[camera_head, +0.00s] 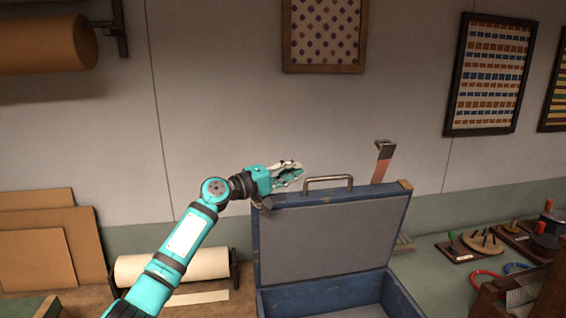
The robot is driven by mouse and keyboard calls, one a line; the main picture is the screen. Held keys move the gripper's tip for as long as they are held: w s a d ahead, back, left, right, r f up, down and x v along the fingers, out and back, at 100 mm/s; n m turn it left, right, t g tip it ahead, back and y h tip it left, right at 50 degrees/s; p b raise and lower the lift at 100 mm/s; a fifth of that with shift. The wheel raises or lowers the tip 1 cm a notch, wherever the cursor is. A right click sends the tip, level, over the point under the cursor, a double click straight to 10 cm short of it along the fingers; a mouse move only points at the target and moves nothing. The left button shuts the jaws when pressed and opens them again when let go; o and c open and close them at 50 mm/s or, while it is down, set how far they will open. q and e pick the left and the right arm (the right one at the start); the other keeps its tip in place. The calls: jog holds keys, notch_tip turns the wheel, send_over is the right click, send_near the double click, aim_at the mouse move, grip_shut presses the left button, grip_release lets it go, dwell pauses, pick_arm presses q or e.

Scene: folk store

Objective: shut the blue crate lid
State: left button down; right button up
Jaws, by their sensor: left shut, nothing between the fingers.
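The blue crate (327,297) stands open on the table at the bottom centre, its lower part cut off by the picture edge. Its lid (330,238) stands about upright at the back, with grey lining facing me and a metal handle (328,178) on its top edge. My left gripper (298,174) is shut and empty. It is at the lid's top edge, just left of the handle. I cannot tell whether it touches the lid or is behind it. My right gripper is not in view.
A paper roll (172,265) and cardboard sheets (48,245) are at the left. Pegged game boards (470,246) and rings lie at the right, near a wooden box (520,297). An upright tool with a metal head (384,160) shows behind the lid's right side.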

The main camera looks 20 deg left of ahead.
pick_arm(q)
jog(key=shift+s+d+p, duration=0.35)
jog(key=shift+s+p, duration=0.2)
jog(key=shift+s, duration=0.3)
jog(key=shift+s+d+f, duration=0.15)
jog(key=shift+s+d, duration=0.2)
jog(key=shift+f, duration=0.1)
